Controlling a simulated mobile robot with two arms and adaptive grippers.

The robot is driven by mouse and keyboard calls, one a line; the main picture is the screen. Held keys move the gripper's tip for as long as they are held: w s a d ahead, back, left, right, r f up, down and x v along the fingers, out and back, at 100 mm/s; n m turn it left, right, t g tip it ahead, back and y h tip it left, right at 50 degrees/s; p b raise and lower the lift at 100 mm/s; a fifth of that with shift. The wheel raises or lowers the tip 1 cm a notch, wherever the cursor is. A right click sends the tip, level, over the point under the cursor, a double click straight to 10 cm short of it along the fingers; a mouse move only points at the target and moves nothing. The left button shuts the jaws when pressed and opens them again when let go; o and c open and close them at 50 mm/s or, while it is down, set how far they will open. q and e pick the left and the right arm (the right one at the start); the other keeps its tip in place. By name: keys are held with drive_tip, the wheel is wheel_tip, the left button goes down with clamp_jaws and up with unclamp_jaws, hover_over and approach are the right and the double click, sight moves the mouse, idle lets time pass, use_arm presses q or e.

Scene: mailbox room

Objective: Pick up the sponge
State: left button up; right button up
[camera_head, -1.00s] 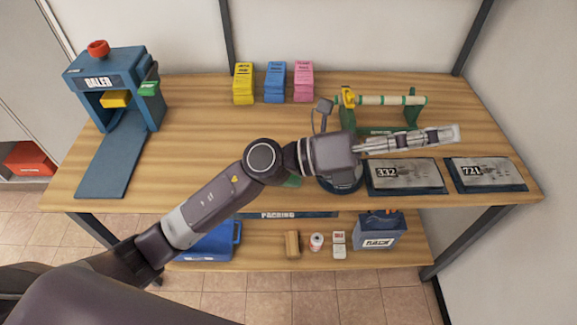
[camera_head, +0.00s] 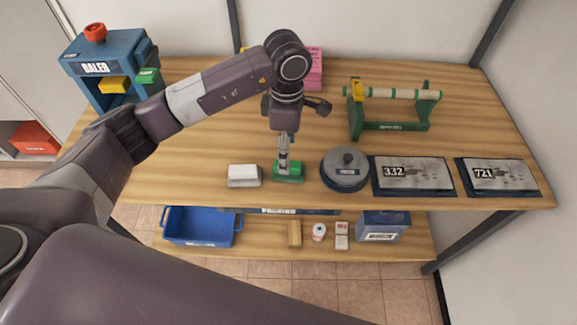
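A small green block (camera_head: 289,178), which looks like the sponge, lies near the front edge of the wooden table. My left gripper (camera_head: 283,168) points down right at it, with the fingertips overlapping its back left part. I cannot tell whether they touch it, or whether the fingers are open or shut, as they are seen edge-on. A pale white-grey block (camera_head: 244,176) lies just left of the green one. My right gripper is not in view.
A round grey device (camera_head: 345,172) sits just right of the green block, then plates marked 332 (camera_head: 412,177) and 721 (camera_head: 499,178). A green roller stand (camera_head: 392,127) is behind. The blue baler (camera_head: 107,72) stands at far left. A lower shelf holds a blue bin (camera_head: 201,226).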

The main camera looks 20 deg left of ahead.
use_arm(q)
wheel_tip(320, 180, down, 5)
drive_tip(key=shift+d+r+p, duration=0.1)
drive_tip(key=shift+r+p, duration=0.1)
drive_tip(key=shift+p, duration=1)
drive_tip(key=shift+f, duration=0.65)
clamp_jaws()
